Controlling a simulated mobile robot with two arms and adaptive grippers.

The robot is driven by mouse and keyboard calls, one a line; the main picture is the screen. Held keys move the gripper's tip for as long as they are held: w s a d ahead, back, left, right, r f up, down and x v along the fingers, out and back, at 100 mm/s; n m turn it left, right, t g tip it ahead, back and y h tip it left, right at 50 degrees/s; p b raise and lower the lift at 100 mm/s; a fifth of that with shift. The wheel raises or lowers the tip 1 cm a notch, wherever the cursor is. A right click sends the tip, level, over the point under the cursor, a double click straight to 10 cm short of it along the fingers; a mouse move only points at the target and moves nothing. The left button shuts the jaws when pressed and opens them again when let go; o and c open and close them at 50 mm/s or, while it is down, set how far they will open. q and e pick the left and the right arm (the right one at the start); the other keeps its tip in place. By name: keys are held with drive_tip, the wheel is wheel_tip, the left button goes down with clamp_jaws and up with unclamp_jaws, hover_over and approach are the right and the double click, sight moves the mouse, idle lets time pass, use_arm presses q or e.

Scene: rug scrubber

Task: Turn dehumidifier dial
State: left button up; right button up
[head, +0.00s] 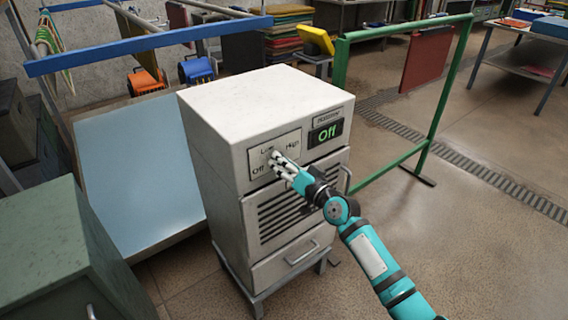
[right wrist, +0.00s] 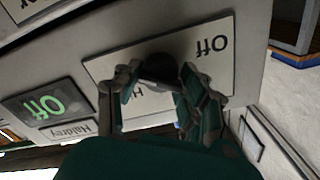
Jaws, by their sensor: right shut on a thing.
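The white dehumidifier (head: 245,95) stands on a low metal stand in the middle of the head view. Its front has a dial plate (head: 256,155) marked Off, Low and High, and a display (head: 325,133) that reads Off in green. My right gripper (head: 275,160) is at the dial plate and covers most of the dial in the head view. In the right wrist view, the dark round dial (right wrist: 162,68) sits between the two fingers of my right gripper (right wrist: 158,85), which is shut on it. My left gripper is not in view.
A green cabinet (head: 60,250) stands at the front left. A blue sloped panel (head: 135,170) is behind the dehumidifier's left side. A green metal frame (head: 440,95) stands to its right. The floor at the right is open.

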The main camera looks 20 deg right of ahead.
drive_tip(key=m, duration=0.6)
drive_tip(key=shift+m+p, duration=0.3)
drive_tip(key=shift+p, duration=0.1)
drive_tip(key=m+p, duration=0.1)
drive_tip(key=m, duration=0.4)
drive_tip(key=m+p, duration=0.2)
drive_tip(key=m, duration=0.4)
drive_tip(key=shift+m+p, duration=0.35)
drive_tip(key=shift+m, duration=0.05)
drive_tip(key=shift+f+m+p, duration=0.2)
drive_tip(key=shift+m+p, duration=0.8)
drive_tip(key=shift+m, duration=1.3)
drive_tip(key=o, duration=1.2)
drive_tip(key=shift+s, duration=0.1)
